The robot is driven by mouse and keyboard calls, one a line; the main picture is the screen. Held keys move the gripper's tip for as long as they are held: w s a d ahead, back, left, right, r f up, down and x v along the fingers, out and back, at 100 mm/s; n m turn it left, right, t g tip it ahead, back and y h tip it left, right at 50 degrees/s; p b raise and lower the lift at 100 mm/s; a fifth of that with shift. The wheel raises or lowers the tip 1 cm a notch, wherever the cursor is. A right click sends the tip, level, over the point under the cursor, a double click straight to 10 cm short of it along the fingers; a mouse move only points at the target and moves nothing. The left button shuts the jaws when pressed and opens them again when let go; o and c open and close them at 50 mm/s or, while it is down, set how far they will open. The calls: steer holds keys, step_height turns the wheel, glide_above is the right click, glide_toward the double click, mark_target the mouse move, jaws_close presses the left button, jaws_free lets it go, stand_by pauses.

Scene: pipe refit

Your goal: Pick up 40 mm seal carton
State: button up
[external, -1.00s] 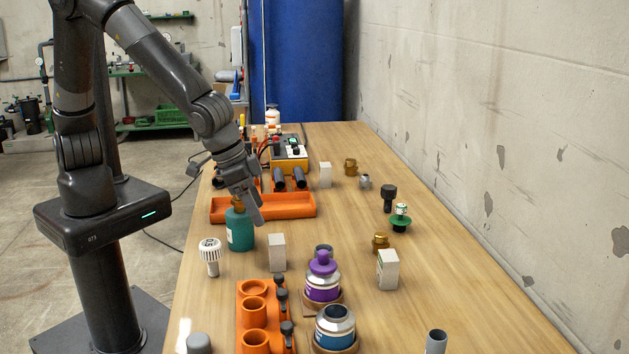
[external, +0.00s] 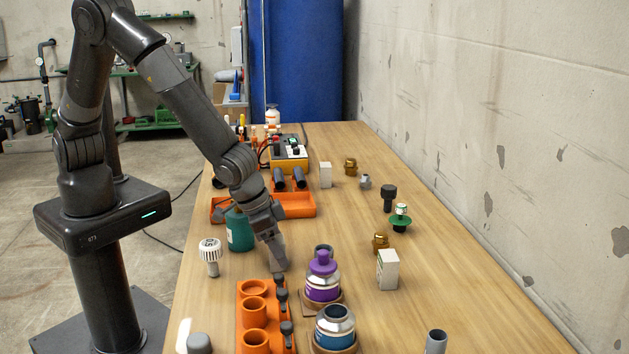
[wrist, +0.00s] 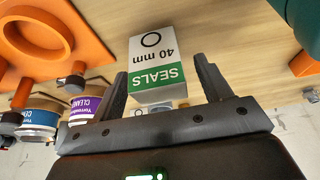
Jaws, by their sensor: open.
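The 40 mm seal carton (wrist: 155,50) is a small white box with a green "SEALS" band; its print appears upside down in the wrist view. My gripper (wrist: 162,76) is open, with one finger on each side of the carton's near end. Gaps show between the fingers and the box. In the external view my gripper (external: 274,258) points down at the carton, which it largely covers there. The carton stands on the bench behind the orange holder.
The orange holder (external: 243,318) with dark knobs is close in front. A teal bottle (external: 240,232) stands just left of my gripper, and a purple-capped jar (external: 322,285) to the right. A second white carton (external: 388,270) stands further right.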

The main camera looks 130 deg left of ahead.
steer(key=shift+w+a+f, duration=0.15)
steer(key=shift+f, duration=0.35)
steer(key=shift+c, duration=0.5)
steer(key=c, duration=1)
steer(key=shift+r, duration=0.15)
